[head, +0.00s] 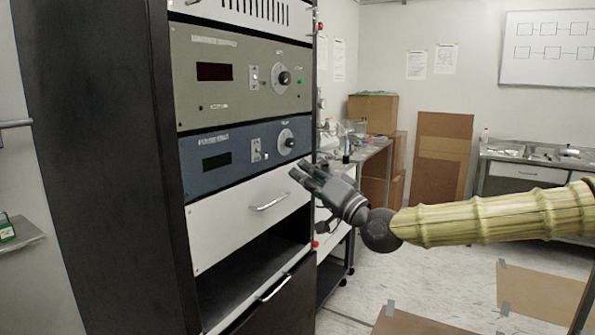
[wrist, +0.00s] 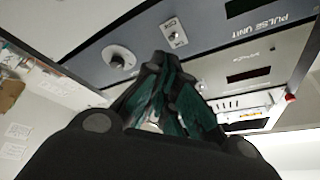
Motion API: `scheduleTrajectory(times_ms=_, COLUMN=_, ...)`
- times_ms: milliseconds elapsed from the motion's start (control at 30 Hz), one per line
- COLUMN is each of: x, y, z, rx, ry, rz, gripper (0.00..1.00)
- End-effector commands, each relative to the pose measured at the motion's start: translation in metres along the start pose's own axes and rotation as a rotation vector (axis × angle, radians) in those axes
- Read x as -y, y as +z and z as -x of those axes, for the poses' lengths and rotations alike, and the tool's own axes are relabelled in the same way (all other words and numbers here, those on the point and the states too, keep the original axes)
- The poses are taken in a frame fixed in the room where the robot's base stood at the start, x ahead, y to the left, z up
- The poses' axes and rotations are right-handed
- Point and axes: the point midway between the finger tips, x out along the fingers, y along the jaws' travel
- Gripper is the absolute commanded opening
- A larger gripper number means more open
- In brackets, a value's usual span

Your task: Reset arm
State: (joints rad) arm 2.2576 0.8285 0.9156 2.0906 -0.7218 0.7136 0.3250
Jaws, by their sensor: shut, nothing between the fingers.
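My gripper (head: 303,172) is at the end of my arm, which comes in from the right in the head view. It points left toward the rack (head: 105,140), in front of the white drawer and the blue unit. The wrist view shows its dark fingers (wrist: 165,75) together and empty. The blue unit (head: 224,172), with a dark display, switch and knob, also shows in the wrist view (wrist: 210,35). Above it is the olive-grey unit (head: 213,110). The white drawer (head: 235,235) below has a metal handle and looks closed. I cannot tell the exact gap between gripper and rack.
Under the drawer is an open dark bay (head: 225,285) and a dark lower panel with a handle. A cluttered bench (head: 375,150), cardboard boxes (head: 372,112) and a leaning brown board (head: 442,160) stand behind. Cardboard sheets (head: 535,298) lie at the lower right. Bare floor lies between.

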Motion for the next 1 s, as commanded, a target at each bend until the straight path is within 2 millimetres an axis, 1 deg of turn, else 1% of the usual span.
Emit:
scheduleTrajectory(times_ms=133, x=-0.001, y=0.003, z=0.003, rx=0.003, ry=-0.003, rz=-0.001, gripper=0.00)
scheduleTrajectory(times_ms=467, x=0.000, y=0.005, z=0.002, rx=0.006, ry=-0.004, rz=-0.003, gripper=0.00)
scheduleTrajectory(times_ms=567, x=-0.005, y=0.012, z=0.003, rx=0.017, ry=0.007, rz=-0.007, gripper=0.00)
scheduleTrajectory(times_ms=667, x=-0.021, y=0.035, z=0.006, rx=0.053, ry=0.045, rz=-0.020, gripper=0.00)
scheduleTrajectory(times_ms=733, x=-0.037, y=0.062, z=0.010, rx=0.094, ry=0.086, rz=-0.032, gripper=0.00)
scheduleTrajectory(times_ms=767, x=-0.046, y=0.076, z=0.013, rx=0.115, ry=0.107, rz=-0.039, gripper=0.00)
scheduleTrajectory(times_ms=800, x=-0.058, y=0.095, z=0.019, rx=0.145, ry=0.137, rz=-0.047, gripper=0.00)
scheduleTrajectory(times_ms=867, x=-0.076, y=0.124, z=0.028, rx=0.188, ry=0.184, rz=-0.060, gripper=0.00)
scheduleTrajectory(times_ms=900, x=-0.087, y=0.142, z=0.036, rx=0.218, ry=0.215, rz=-0.068, gripper=0.00)
scheduleTrajectory(times_ms=967, x=-0.103, y=0.170, z=0.049, rx=0.263, ry=0.261, rz=-0.078, gripper=0.00)
scheduleTrajectory(times_ms=1000, x=-0.114, y=0.189, z=0.058, rx=0.294, ry=0.295, rz=-0.086, gripper=0.00)
